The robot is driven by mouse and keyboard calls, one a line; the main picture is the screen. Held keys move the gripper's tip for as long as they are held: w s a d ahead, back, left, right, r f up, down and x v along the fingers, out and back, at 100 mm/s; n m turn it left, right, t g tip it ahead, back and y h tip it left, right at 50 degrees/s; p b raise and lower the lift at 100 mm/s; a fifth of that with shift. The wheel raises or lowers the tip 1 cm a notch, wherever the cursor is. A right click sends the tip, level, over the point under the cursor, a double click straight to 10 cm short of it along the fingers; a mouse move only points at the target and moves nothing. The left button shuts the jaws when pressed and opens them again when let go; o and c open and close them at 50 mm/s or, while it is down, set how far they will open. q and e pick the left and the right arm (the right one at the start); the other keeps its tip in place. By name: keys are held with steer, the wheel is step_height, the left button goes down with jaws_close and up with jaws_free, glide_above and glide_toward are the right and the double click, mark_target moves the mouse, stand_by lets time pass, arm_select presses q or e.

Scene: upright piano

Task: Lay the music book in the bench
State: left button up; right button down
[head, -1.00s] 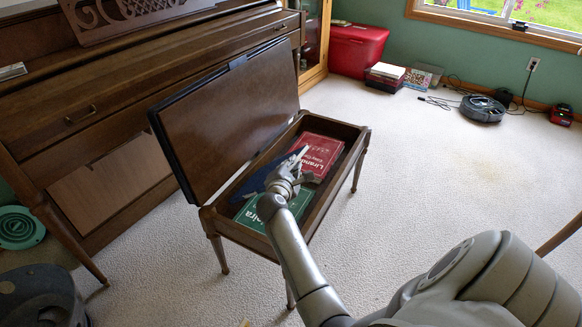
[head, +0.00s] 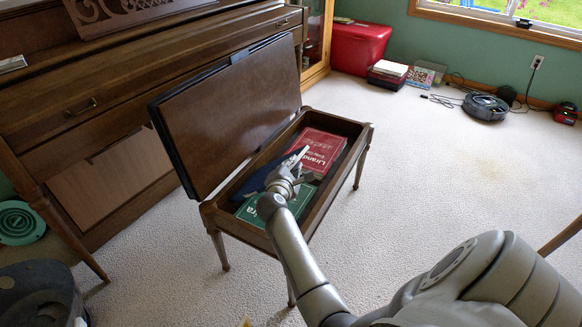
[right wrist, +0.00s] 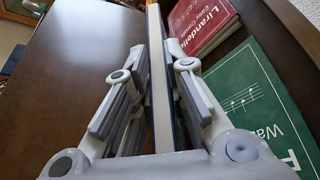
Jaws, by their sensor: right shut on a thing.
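The open piano bench (head: 356,150) has its lid (head: 232,110) raised toward the piano. A dark blue music book (head: 262,178) is at the lid side of the compartment, partly hidden by my right gripper (head: 302,168). The right gripper is shut on this book. In the right wrist view the book (right wrist: 158,75) stands nearly edge-on between the fingers (right wrist: 158,100), pale page edges showing. A red book (head: 322,150) and a green book (head: 300,203) lie in the bench; they also show in the wrist view. I cannot tell whether the blue book touches the bench floor. My left gripper is out of view.
The upright piano (head: 120,85) stands close behind the lid. The carpet right of the bench is clear.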

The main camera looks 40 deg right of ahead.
steer(key=shift+r, duration=0.1)
steer(key=c, duration=1.4)
jaws_free()
steer(key=shift+o, duration=0.2)
steer(key=shift+a, duration=0.1)
steer(key=v, duration=0.7)
steer(key=shift+s, duration=0.15)
steer(key=shift+a, duration=0.1)
